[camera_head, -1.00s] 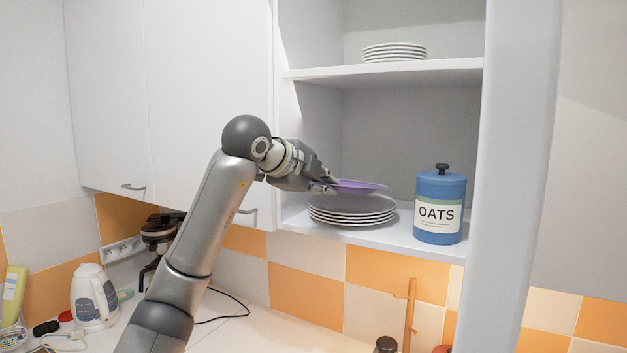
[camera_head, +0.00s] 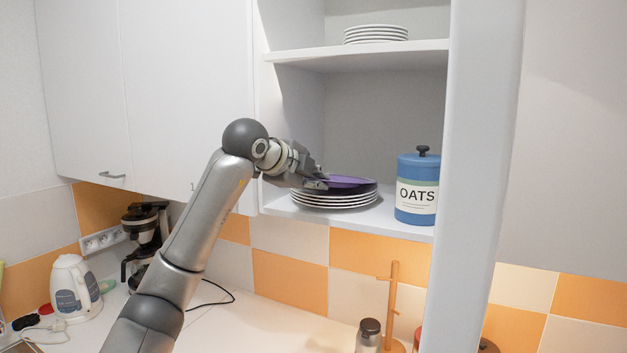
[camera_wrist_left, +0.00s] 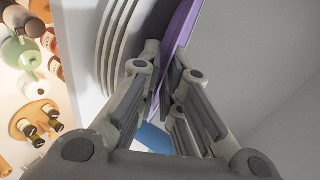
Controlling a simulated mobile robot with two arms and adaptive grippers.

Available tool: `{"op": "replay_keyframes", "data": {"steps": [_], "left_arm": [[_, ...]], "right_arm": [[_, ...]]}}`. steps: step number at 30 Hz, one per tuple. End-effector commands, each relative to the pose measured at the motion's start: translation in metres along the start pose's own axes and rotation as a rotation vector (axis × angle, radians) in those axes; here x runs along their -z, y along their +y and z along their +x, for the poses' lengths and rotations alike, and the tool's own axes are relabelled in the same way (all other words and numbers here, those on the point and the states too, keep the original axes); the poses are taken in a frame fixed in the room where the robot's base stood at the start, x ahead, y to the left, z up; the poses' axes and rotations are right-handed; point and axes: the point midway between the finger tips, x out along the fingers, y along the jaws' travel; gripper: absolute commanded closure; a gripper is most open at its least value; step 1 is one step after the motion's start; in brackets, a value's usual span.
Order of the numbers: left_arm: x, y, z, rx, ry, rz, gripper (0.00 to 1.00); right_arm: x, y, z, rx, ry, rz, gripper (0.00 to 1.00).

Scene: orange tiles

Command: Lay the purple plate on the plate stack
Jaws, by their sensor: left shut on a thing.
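My left gripper (camera_head: 316,184) is shut on the near-left rim of the purple plate (camera_head: 350,181). The purple plate is roughly level, low over the plate stack (camera_head: 335,201), which is white and stands on the lower shelf of the open cupboard. The stack's top is in dark shadow, and I cannot tell whether the plates touch. In the left wrist view, the fingers (camera_wrist_left: 166,75) have the purple plate (camera_wrist_left: 181,35) between them, with the stack's rims (camera_wrist_left: 110,40) just to the left. My right gripper is not in view.
A blue oats canister (camera_head: 417,190) stands right of the stack on the lower shelf (camera_head: 400,226). More white plates (camera_head: 376,34) sit on the upper shelf (camera_head: 360,52), above the arm. A kettle (camera_head: 72,285) and a coffee maker (camera_head: 146,240) stand on the counter below.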

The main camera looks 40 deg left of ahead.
Motion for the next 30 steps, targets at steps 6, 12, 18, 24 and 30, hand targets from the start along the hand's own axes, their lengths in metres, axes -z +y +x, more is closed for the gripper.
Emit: {"op": "replay_keyframes", "data": {"steps": [6,12,18,24,30], "left_arm": [[0.0,-0.002,-0.001,0.005,0.001,0.0,0.86],[0.0,-0.001,-0.001,0.003,0.0,0.0,0.68],[0.0,0.001,0.0,-0.003,0.0,0.0,0.68],[0.0,-0.001,-0.015,0.002,0.0,0.002,0.68],[-0.001,-0.002,-0.057,0.006,-0.002,0.002,0.68]], "right_arm": [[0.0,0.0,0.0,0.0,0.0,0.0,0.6],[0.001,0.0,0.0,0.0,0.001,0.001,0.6],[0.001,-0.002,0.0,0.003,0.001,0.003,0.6],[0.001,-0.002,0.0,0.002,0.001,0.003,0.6],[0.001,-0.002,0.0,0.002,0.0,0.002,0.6]]}}
